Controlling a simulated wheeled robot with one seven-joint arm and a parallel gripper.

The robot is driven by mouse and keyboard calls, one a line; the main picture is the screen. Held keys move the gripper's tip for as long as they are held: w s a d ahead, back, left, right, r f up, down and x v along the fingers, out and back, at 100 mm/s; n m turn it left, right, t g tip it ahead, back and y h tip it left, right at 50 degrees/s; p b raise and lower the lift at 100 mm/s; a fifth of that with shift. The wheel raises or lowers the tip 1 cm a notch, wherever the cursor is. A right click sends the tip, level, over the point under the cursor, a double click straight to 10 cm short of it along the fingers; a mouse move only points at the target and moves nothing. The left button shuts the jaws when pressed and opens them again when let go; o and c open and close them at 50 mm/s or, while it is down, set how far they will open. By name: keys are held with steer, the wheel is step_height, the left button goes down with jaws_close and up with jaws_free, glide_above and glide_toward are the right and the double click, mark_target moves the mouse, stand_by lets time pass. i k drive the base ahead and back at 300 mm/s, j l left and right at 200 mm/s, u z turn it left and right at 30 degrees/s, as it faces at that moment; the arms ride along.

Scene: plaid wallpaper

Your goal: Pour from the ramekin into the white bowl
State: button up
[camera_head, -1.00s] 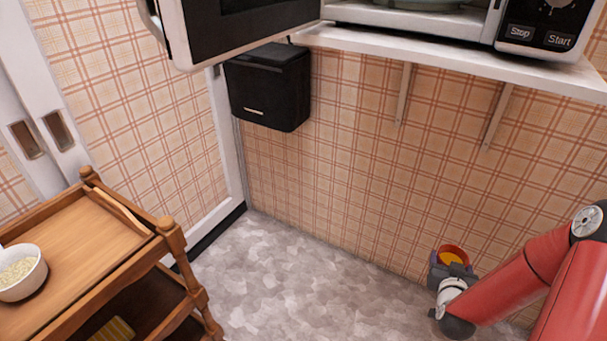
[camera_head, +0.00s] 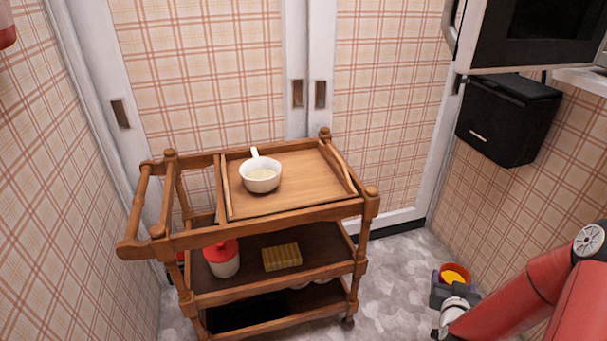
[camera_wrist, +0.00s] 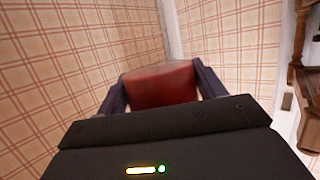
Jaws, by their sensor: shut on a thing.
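A small ramekin (camera_head: 455,268), red-brown outside with orange-yellow contents, is held upright in my gripper (camera_head: 452,282) at the lower right, over the floor. In the wrist view the ramekin's red side (camera_wrist: 162,86) shows between the two dark fingers of my gripper (camera_wrist: 162,84), which are shut on it. The white bowl (camera_head: 261,178) stands on the wooden tray on top of the trolley, well to the left of my gripper. It has pale contents, and a white handle shows at its back edge.
The wooden trolley (camera_head: 270,229) stands left of centre with a raised-edge tray (camera_head: 315,185) on top. A red-lidded jar (camera_head: 222,262) and a yellow block (camera_head: 282,257) sit on its middle shelf. An open microwave (camera_head: 530,35) and a black box (camera_head: 508,120) are at upper right.

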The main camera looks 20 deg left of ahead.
mark_target(260, 176)
steer(key=u, duration=1.4)
